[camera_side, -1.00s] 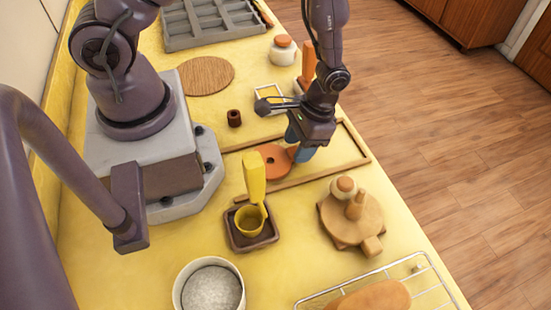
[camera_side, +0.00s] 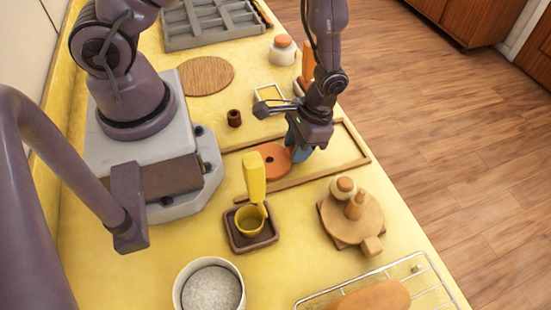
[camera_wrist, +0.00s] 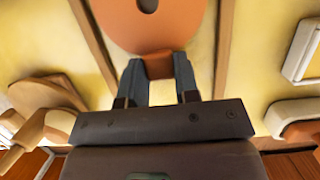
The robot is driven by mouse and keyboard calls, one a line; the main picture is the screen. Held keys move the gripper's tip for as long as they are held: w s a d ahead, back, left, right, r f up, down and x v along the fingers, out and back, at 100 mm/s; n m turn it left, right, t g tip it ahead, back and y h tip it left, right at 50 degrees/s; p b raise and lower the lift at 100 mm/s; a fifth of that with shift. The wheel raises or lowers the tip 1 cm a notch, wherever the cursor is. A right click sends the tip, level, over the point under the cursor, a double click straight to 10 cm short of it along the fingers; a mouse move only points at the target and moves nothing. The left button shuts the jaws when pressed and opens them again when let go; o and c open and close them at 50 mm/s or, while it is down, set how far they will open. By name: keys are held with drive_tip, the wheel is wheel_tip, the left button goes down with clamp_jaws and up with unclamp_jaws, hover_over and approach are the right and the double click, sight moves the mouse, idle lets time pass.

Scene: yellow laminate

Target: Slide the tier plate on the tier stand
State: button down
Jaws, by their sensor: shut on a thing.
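The tier plate, an orange disc (camera_side: 268,160) with a centre hole and a short tab, lies low over the yellow counter inside a thin wooden frame. It also shows in the wrist view (camera_wrist: 160,38). My gripper (camera_side: 298,153) is shut on the plate's tab, and the wrist view shows the tab between the two blue-grey fingers (camera_wrist: 158,75). The tier stand (camera_side: 356,208) is nearer the side camera, with an upright tapered post and a tan round tier with its own tab. Part of it shows at the left of the wrist view (camera_wrist: 48,92).
The wooden frame (camera_side: 354,142) surrounds the plate. A yellow scoop-like piece (camera_side: 254,180) stands in a brown tray (camera_side: 236,240). A wire rack (camera_side: 427,271) and white bowl (camera_side: 180,292) are nearer the camera.

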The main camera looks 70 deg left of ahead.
drive_tip(key=shift+r, duration=2.85)
drive_tip(key=w+d+r, duration=0.4)
drive_tip(key=w+d, duration=0.1)
drive_tip(key=d, duration=0.3)
drive_tip(key=w+d+r, duration=0.5)
drive_tip(key=d, duration=0.4)
drive_tip(key=shift+r, duration=0.1)
drive_tip(key=shift+f, duration=2.05)
drive_tip(key=shift+f, duration=0.15)
drive_tip(key=shift+f, duration=0.25)
